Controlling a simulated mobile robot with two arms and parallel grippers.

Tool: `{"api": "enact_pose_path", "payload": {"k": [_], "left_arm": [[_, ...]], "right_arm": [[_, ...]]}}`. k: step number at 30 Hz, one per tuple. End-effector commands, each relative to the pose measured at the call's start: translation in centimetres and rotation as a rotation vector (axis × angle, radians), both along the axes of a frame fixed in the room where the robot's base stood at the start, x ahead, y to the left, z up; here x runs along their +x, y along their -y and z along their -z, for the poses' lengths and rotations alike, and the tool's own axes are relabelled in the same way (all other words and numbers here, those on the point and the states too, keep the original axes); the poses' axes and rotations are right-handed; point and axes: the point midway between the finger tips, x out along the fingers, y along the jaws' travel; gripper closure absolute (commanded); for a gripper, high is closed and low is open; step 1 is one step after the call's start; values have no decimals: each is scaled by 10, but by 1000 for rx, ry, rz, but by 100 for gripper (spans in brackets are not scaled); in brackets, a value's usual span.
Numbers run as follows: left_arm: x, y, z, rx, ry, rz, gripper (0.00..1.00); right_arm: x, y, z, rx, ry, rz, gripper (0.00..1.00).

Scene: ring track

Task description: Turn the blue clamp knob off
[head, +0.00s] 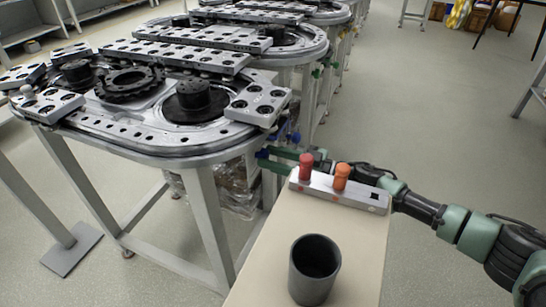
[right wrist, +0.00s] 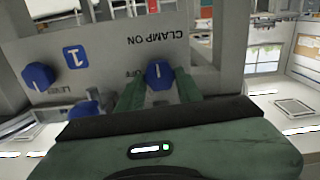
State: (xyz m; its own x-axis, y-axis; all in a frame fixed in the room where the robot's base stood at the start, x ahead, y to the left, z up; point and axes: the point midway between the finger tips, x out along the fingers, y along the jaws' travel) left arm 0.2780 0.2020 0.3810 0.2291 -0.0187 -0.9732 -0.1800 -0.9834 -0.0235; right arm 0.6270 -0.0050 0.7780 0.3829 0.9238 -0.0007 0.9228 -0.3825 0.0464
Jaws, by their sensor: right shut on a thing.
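The blue clamp knob (right wrist: 158,74) sits on a grey panel (right wrist: 110,50) in the right wrist view, beside the words "CLAMP ON", which appear upside down. A short white mark shows on its face, roughly upright in the picture. My right gripper (right wrist: 159,88) is shut on this knob, with one green finger on each side. In the head view my right gripper (head: 270,160) reaches the near right side of the ring track table (head: 150,150). The panel's face is hidden there. My left gripper is not in view.
Two more blue knobs, one at the left of the panel (right wrist: 38,76) and one lower (right wrist: 84,110), are close to my gripper. A beige surface (head: 340,240) holds a dark cup (head: 314,268) and a grey block (head: 325,188) with orange-red pegs below my right arm. Floor is open at right.

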Motion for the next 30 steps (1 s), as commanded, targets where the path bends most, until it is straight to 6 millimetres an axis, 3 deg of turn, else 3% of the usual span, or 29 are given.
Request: {"api": "enact_pose_path", "payload": {"k": [16,30], "left_arm": [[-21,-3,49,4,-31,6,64],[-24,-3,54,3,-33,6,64]], "right_arm": [[-2,-1,-1,-154,378,0,100],[-3,-1,2,-326,791,-1,100]]}}
